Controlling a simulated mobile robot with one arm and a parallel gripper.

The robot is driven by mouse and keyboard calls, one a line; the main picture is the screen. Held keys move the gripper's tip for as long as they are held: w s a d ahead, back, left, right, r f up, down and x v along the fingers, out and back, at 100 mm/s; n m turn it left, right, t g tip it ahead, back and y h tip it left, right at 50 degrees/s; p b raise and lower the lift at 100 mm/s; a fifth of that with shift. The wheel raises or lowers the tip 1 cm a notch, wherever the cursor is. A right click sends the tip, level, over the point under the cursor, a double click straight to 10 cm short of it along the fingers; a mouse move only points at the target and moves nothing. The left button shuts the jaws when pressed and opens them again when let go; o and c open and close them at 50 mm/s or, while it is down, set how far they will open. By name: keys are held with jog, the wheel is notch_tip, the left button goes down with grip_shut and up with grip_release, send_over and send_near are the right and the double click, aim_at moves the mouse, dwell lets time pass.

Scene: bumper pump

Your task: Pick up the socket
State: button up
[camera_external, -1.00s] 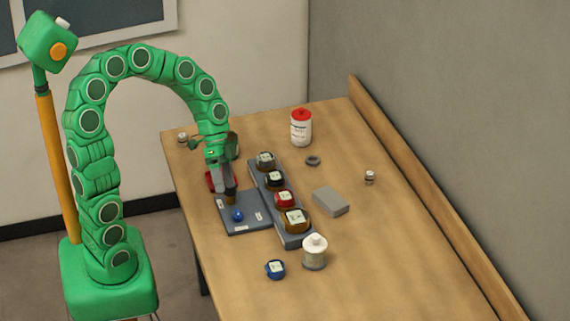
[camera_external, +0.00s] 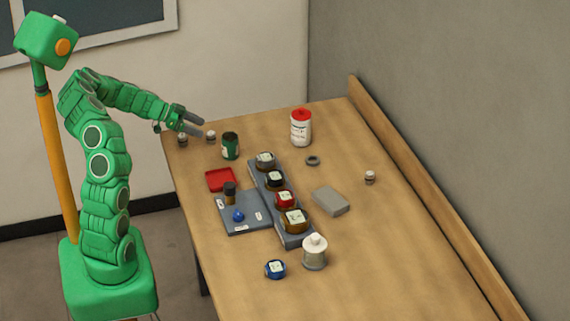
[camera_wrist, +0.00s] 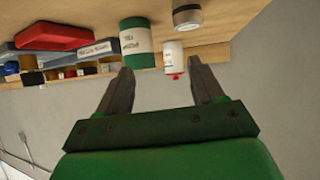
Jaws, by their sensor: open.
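Small silver cylinders with dark bands that look like sockets stand on the table; I cannot tell which one the task means. One is at the far left corner (camera_external: 183,138), one just right of it (camera_external: 210,135), one at the right (camera_external: 370,177). A silver cylinder (camera_wrist: 187,15) shows at the top of the wrist view, beyond the fingertips. My gripper (camera_external: 199,124) is open and empty, above the far left corner near the first two cylinders. In the wrist view its two fingers (camera_wrist: 161,66) are spread apart with nothing between them.
A green can (camera_external: 230,147), red tray (camera_external: 221,179) and white red-capped bottle (camera_external: 301,128) stand nearby. A grey pad (camera_external: 247,222) holds a dark bottle (camera_external: 230,194) and blue ball. Several capped jars fill a rack (camera_external: 260,185). The table's right side is mostly clear.

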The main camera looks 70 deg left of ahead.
aim_at(209, 133)
jog(key=shift+n+y, duration=0.3)
jog(key=shift+y, duration=0.1)
jog(key=s+a+f, duration=0.1)
jog(key=s+a, duration=0.1)
jog(key=a, duration=0.1)
jog(key=shift+s+a+f, duration=0.1)
jog(key=shift+s+f, duration=0.2)
jog(key=shift+f, duration=0.1)
jog(key=shift+a+f, duration=0.1)
jog(key=shift+f, duration=0.05)
jog(key=shift+x, duration=1.2)
jog(key=shift+a+x, duration=0.15)
jog(key=shift+x, duration=0.7)
jog(key=shift+a+x, duration=0.15)
jog(key=shift+x, duration=0.75)
jog(key=shift+a+x, duration=0.2)
jog(key=shift+x, duration=0.65)
jog(key=shift+w, duration=0.15)
jog(key=shift+c, duration=0.2)
jog(key=c, duration=1.2)
